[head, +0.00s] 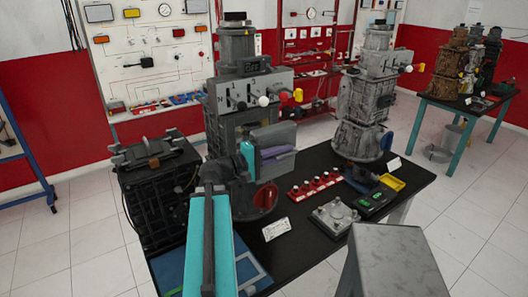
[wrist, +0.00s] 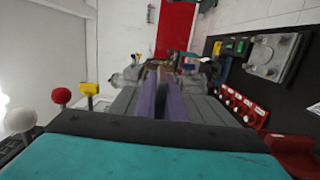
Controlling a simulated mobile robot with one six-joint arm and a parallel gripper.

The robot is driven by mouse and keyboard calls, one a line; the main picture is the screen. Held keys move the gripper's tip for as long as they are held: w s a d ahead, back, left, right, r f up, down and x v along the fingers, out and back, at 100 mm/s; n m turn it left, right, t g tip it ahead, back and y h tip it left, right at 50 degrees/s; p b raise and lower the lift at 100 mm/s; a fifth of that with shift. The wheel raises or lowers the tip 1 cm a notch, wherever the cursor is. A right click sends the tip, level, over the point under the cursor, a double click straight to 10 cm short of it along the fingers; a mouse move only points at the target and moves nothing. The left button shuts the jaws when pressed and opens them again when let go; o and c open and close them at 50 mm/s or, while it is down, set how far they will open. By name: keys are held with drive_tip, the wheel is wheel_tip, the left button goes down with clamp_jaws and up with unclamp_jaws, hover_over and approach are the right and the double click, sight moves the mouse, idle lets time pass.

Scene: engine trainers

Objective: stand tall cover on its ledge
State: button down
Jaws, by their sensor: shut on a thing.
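My gripper (head: 292,150) is beside the near grey engine trainer (head: 231,130), below its lever panel, and points right. Much of the slab is hidden by the jaws. I cannot tell which surface is its ledge; none stands out in either view.
Lever knobs (head: 264,100) project close above my gripper. A little bare table lies near the label.

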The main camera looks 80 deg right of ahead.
drive_tip(key=shift+w, duration=0.35)
drive_tip(key=shift+w+d, duration=0.1)
drive_tip(key=shift+w, duration=0.1)
drive_tip(key=shift+r, duration=0.1)
drive_tip(key=w+d+p, duration=0.1)
drive_tip(key=w+d, duration=0.4)
drive_tip(key=d, duration=0.1)
drive_tip(key=shift+w+d+p, duration=0.3)
drive_tip(key=shift+w, duration=0.05)
idle(0.9)
drive_tip(key=shift+a+b, duration=0.15)
drive_tip(key=shift+b, duration=0.15)
idle(0.9)
drive_tip(key=shift+f+b, duration=0.2)
drive_tip(key=shift+b, duration=0.4)
idle(1.5)
